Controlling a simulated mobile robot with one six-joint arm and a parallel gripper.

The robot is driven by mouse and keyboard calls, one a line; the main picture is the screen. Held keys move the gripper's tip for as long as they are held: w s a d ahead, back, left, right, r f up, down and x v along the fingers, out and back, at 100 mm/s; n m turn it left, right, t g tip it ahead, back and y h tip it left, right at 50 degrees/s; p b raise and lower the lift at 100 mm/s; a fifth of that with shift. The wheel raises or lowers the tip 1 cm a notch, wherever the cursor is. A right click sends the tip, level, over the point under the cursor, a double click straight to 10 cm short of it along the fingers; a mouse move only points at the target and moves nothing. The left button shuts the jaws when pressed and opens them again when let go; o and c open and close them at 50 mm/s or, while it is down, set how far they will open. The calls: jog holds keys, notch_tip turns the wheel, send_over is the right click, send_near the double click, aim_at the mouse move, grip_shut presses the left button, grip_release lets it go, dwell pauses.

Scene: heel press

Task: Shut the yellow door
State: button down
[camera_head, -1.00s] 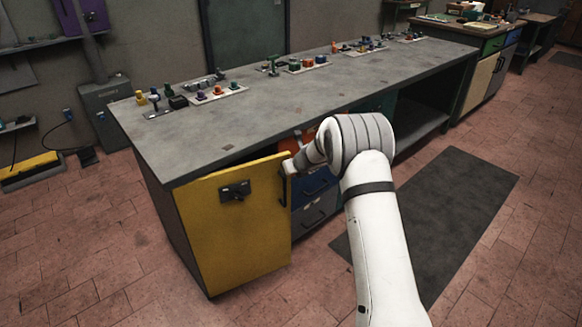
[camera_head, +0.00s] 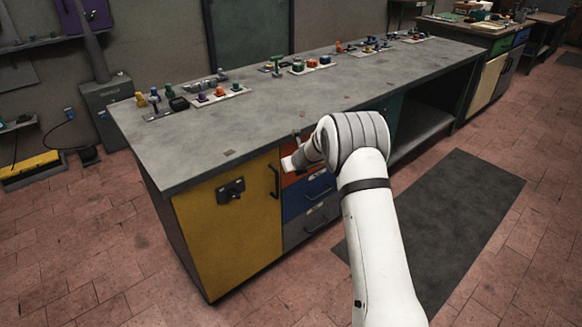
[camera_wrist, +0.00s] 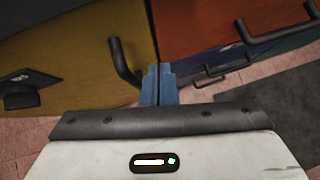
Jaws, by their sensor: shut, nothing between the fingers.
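The yellow door (camera_head: 228,235) is at the left end of the workbench front. It looks flush with the cabinet, with no visible gap at its right edge. My gripper (camera_wrist: 158,76) is shut and empty, near the seam between the yellow door and the orange drawer. I cannot tell whether the fingertips touch the door.
Orange (camera_head: 299,168), blue (camera_head: 309,194) and grey (camera_head: 311,222) drawers with bar handles are right of the door. The benchtop (camera_head: 265,125) carries several small knobs and fittings. A dark mat (camera_head: 455,215) lies on the tiled floor.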

jog(key=s+d+r+m+h+p, duration=0.2)
jog(key=s+d+r+m, duration=0.5)
jog(key=r, duration=0.3)
jog(key=s+d+r+m+h+p, duration=0.2)
jog(key=s+d+r+m, duration=0.2)
jog(key=s+r+m, duration=0.45)
jog(key=s+d+r+m+h+p, duration=0.2)
jog(key=s+d+r+m+h, duration=0.1)
jog(key=s+d+r+m, duration=0.5)
jog(key=s+a+r+m+g+y+p, duration=0.1)
jog(key=s+a+r+m+g+p, duration=0.1)
jog(key=s+m, duration=0.6)
jog(key=s+a+r+m+g+y+p, duration=0.2)
jog(key=s+a+m, duration=0.3)
jog(key=s, duration=1.6)
jog(key=m+g+p, duration=0.1)
jog(key=m, duration=0.3)
jog(key=shift+a+r+g+p, duration=0.15)
jog(key=shift+a+g+p, duration=0.15)
jog(key=shift+p, duration=0.1)
